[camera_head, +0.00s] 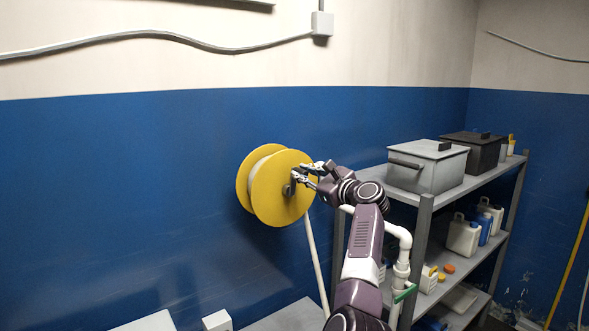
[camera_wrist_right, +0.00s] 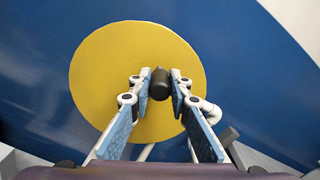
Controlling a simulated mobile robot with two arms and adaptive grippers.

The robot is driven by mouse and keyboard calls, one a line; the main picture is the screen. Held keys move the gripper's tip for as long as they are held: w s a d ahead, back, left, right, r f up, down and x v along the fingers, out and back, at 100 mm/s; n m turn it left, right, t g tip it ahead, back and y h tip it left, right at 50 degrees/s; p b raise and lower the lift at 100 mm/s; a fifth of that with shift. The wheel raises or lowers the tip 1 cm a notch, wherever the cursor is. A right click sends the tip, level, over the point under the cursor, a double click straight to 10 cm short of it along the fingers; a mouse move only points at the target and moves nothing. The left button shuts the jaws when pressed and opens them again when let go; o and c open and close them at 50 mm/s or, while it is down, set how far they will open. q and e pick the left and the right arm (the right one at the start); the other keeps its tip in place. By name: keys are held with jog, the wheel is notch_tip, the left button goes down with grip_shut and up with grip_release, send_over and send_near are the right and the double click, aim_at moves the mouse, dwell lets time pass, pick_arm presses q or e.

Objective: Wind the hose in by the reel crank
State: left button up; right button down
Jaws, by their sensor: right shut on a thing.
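The yellow hose reel (camera_head: 275,205) is mounted on the blue wall in the head view. Its round yellow face (camera_wrist_right: 105,70) fills the middle of the right wrist view. A pale hose (camera_head: 316,255) hangs down from the reel. My right gripper (camera_head: 303,175) is at the front of the reel. In the right wrist view its two fingers (camera_wrist_right: 160,85) close around the dark crank handle (camera_wrist_right: 159,82), one on each side. The crank arm behind the handle is mostly hidden by the fingers. My left gripper is not in view.
A grey shelf rack (camera_head: 424,240) stands right of my right arm, with a grey lidded box (camera_head: 430,168), a dark box (camera_head: 474,149) and several bottles. A white pipe (camera_head: 402,245) runs close beside my arm. The wall left of the reel is clear.

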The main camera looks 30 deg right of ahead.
jog(key=d+m, duration=0.1)
jog(key=m, duration=0.1)
jog(key=d+f+m, duration=0.1)
jog(key=m, duration=0.1)
jog(key=shift+d, duration=0.3)
jog(key=shift+f, duration=0.1)
dwell(0.4)
jog(key=c, duration=1.8)
grip_release()
jog(key=shift+d, duration=0.15)
jog(key=shift+s, duration=0.1)
jog(key=s, duration=1.1)
jog(key=shift+s+d, duration=0.2)
jog(key=shift+s, duration=0.2)
